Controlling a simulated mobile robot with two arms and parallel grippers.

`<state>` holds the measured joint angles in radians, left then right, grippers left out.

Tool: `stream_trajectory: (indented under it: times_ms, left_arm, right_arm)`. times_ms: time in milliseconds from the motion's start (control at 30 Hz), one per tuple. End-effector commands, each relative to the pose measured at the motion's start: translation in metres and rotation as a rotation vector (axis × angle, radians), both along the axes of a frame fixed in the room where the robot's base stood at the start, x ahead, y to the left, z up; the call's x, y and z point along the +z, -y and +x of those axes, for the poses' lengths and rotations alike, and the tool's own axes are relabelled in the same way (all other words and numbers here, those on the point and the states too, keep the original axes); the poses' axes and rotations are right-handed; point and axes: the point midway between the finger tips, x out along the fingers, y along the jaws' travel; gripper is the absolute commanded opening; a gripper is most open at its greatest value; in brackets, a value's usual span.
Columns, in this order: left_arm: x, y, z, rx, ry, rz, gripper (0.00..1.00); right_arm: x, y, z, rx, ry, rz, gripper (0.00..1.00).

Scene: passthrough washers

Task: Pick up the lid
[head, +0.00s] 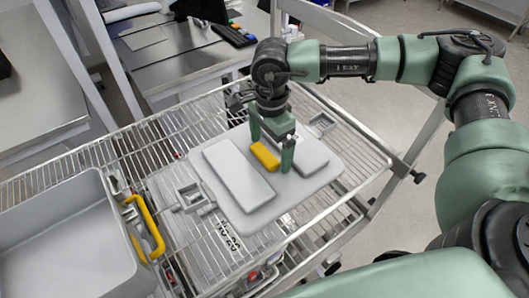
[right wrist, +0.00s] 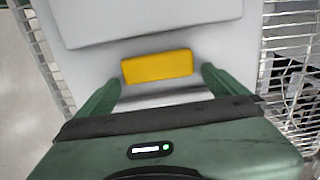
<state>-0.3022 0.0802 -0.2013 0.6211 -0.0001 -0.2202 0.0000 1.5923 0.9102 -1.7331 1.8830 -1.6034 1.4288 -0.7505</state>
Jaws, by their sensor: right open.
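The lid (head: 238,212) is a light grey plate with two raised panels and a yellow handle (head: 265,156) between them. It lies on a wire rack, and it also shows in the right wrist view (right wrist: 90,57) with the yellow handle (right wrist: 157,67). My right gripper (head: 271,160) is open over the handle, its two green fingers on either side of the handle's ends. In the right wrist view the fingers (right wrist: 160,82) show left and right of the handle, with a gap at each side. My left gripper is not in view.
A grey bin (head: 62,205) with a yellow handle (head: 147,228) stands at the left on the rack. The wire rack (head: 345,142) extends around the lid. Metal latches (head: 190,194) sit beside the lid. A steel table (head: 170,62) stands behind.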

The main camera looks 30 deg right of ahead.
Motion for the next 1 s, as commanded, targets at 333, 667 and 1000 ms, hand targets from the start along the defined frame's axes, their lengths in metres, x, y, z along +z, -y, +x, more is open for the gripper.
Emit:
stream_trajectory:
  times_ms: [333, 667, 1000]
  left_arm:
    - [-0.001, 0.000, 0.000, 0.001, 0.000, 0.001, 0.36]
    - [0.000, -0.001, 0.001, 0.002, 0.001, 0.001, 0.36]
    - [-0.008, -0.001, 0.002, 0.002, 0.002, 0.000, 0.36]
  right_arm:
    - [-0.001, 0.000, 0.000, 0.000, 0.000, 0.000, 0.56]
    - [0.001, -0.001, 0.001, 0.000, 0.004, 0.002, 0.09]
    - [0.017, -0.001, 0.002, -0.001, 0.007, 0.003, 0.09]
